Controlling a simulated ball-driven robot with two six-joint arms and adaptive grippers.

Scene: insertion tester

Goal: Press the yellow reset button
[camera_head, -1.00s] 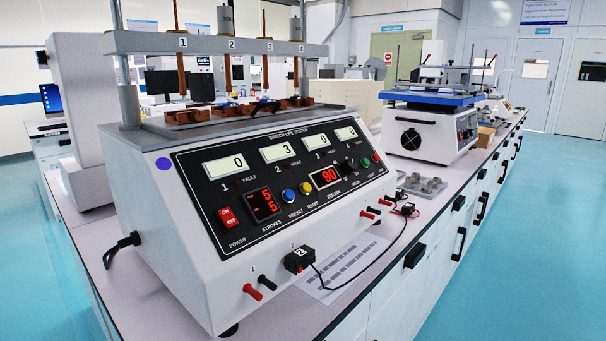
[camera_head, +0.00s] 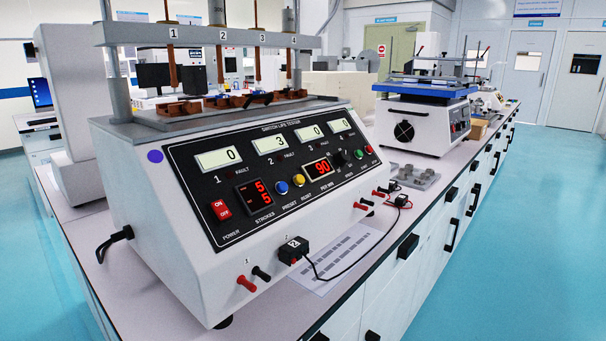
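The yellow reset button (camera_head: 298,180) is a small round knob on the sloped black front panel of the switch life tester (camera_head: 150,215). It sits just right of the blue preset button (camera_head: 282,188) and left of the red "90" display (camera_head: 319,169). The panel also has a red power switch (camera_head: 221,209), a red strokes display (camera_head: 257,194) and several counter windows, one reading 3 and the others 0. Nothing covers the yellow button. Neither of my grippers is in view.
A printed sheet (camera_head: 340,258) and a small grey tray (camera_head: 415,176) lie on the bench. A blue-topped machine (camera_head: 425,130) stands behind right.

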